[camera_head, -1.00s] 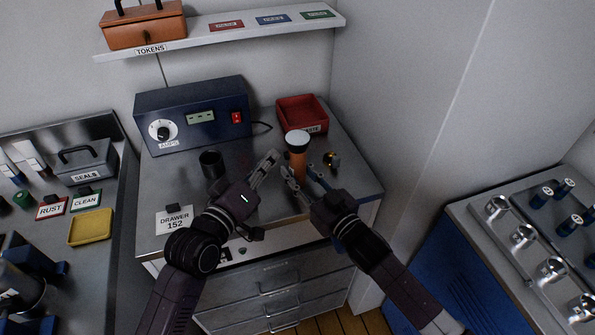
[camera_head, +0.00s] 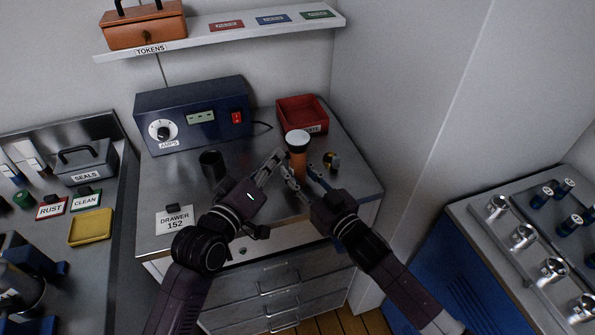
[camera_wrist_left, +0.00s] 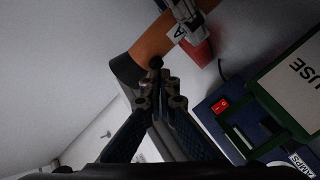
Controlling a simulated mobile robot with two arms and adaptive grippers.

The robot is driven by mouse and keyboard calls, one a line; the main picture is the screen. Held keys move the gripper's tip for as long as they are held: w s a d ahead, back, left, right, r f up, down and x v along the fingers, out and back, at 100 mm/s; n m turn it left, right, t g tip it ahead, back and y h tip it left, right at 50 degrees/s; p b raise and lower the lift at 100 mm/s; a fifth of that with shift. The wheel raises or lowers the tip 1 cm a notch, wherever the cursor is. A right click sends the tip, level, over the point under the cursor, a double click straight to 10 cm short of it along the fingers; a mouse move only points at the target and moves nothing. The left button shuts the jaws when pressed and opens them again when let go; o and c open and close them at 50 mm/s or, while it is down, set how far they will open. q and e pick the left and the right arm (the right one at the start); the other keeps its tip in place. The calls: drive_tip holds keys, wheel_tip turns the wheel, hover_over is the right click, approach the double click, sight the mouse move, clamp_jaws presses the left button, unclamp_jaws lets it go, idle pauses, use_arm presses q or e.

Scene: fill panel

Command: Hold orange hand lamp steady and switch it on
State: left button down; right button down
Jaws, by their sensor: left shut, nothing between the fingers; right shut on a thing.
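The orange hand lamp (camera_head: 299,160) stands upright over the cabinet top, with a pale round head on top. In the left wrist view its orange body (camera_wrist_left: 151,44) shows a dark end and a small dark knob (camera_wrist_left: 155,62). My right gripper (camera_head: 300,170) is shut on the lamp's body; its fingers also show at the top of the left wrist view (camera_wrist_left: 186,14). My left gripper (camera_head: 277,157) is shut and empty, its tips close to the lamp's left side. In the left wrist view the left fingertips (camera_wrist_left: 160,92) are just below the knob; whether they touch it I cannot tell.
A blue AMPS box (camera_head: 193,116) with a red switch stands behind to the left. A dark cup (camera_head: 211,164) is left of my left gripper. A red tray (camera_head: 302,111) is behind the lamp, and a small black and yellow item (camera_head: 332,160) lies right of it.

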idle(0.3)
use_arm(q)
drive_tip(key=shift+s+a, duration=0.2)
drive_tip(key=shift+a, duration=0.3)
drive_tip(key=s+a, duration=0.2)
drive_tip(key=a, duration=0.3)
drive_tip(key=shift+a, duration=0.35)
use_arm(e)
drive_tip(key=c, duration=1.4)
unclamp_jaws()
drive_tip(key=shift+c, duration=0.2)
drive_tip(key=shift+s+d+f, duration=0.15)
drive_tip(key=shift+s+d, duration=0.1)
drive_tip(key=shift+s, duration=0.15)
drive_tip(key=v, duration=1.1)
